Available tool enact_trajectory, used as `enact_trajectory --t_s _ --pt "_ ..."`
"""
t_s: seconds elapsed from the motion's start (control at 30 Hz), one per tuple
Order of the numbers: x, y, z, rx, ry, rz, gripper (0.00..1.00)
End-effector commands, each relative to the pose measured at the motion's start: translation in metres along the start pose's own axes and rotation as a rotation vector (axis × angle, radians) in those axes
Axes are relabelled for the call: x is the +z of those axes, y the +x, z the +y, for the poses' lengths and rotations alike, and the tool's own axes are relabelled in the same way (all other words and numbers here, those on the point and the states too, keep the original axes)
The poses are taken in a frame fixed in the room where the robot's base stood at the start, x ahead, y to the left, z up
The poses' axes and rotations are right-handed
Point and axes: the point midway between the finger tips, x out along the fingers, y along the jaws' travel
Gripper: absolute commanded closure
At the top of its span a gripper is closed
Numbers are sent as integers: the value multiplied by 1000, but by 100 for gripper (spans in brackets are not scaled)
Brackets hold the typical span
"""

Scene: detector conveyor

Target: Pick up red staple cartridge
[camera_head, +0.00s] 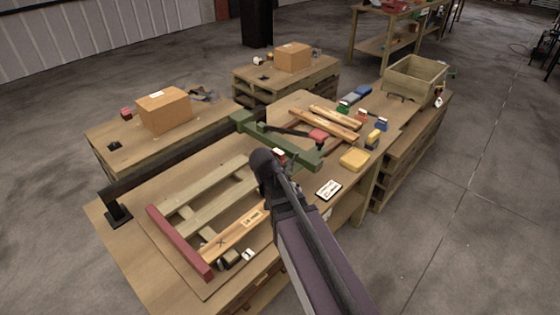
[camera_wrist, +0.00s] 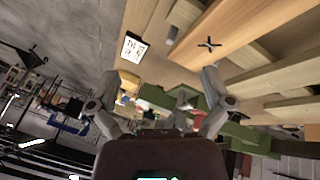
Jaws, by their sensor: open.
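In the head view, a small red block (camera_head: 318,136), possibly the red staple cartridge, lies on the workbench beside the green bar (camera_head: 290,148). Other small red items sit farther right (camera_head: 362,116) and by the left carton (camera_head: 126,113); I cannot tell which is the cartridge. My gripper (camera_head: 283,158) is above the bench, near the bar and apart from the red block. In the wrist view my gripper (camera_wrist: 158,98) is open, its fingers spread with nothing held. A small red patch shows beside the right finger (camera_wrist: 199,114), partly hidden.
A wooden pallet frame (camera_head: 212,200) with a red end board lies at the left. A white label card (camera_head: 329,189) and a yellow block (camera_head: 354,158) are on the right side. Planks (camera_head: 325,124), small coloured boxes and a wooden crate (camera_head: 414,76) stand behind. Floor is clear at right.

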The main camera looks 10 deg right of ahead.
Motion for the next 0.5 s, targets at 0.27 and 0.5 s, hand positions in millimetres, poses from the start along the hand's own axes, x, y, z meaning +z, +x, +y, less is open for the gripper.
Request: enact_trajectory --t_s 0.27,0.5 --pt "-58 -21 -59 104 292 316 0" --pt "-87 -49 -99 87 479 545 0"
